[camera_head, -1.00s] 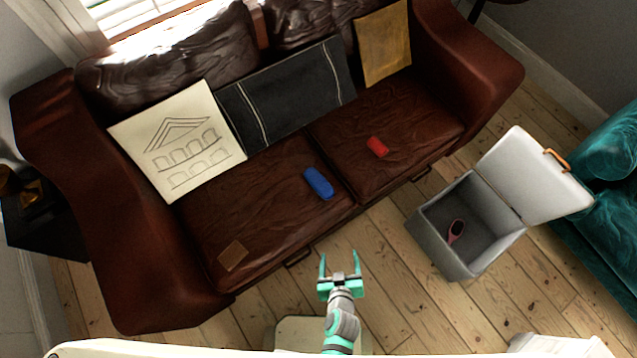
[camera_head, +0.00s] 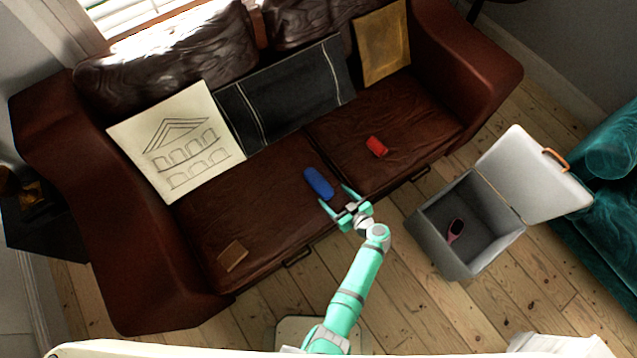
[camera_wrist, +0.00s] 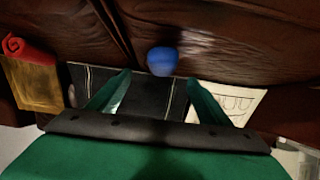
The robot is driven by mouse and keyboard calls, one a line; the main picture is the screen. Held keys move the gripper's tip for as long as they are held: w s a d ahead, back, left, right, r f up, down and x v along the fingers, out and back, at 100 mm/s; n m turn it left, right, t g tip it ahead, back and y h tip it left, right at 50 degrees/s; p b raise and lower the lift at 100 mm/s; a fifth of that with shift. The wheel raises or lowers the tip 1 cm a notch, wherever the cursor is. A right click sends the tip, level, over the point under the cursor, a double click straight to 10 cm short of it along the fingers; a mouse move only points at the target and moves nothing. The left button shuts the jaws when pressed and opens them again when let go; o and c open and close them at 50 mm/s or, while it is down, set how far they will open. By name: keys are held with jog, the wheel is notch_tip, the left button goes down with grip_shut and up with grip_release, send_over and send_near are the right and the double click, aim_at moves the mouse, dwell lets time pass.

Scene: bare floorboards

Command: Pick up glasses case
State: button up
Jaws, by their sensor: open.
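The blue, rounded, elongated object (camera_head: 319,183), which looks like the glasses case, lies on the sofa seat near the seam between the two cushions. In the wrist view the blue case (camera_wrist: 162,60) appears end-on, centred just beyond the fingertips. My gripper (camera_head: 334,195) is open and empty, its fingers pointing at the near end of the case. It also shows at the bottom of the wrist view (camera_wrist: 159,78). I cannot tell the exact gap between the fingertips and the case.
A red roll (camera_head: 377,146) lies on the right cushion and a small brown square (camera_head: 232,256) on the left. Pillows line the brown leather sofa (camera_head: 250,215).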

aim_at(323, 187)
jog(key=x, duration=0.4)
jog(key=shift+a+x, duration=0.15)
jog(key=shift+x, duration=1.2)
jog(key=shift+a+x, duration=0.15)
jog(key=shift+x, duration=1.25)
jog(key=shift+s+r, duration=0.15)
jog(key=c, duration=1.2)
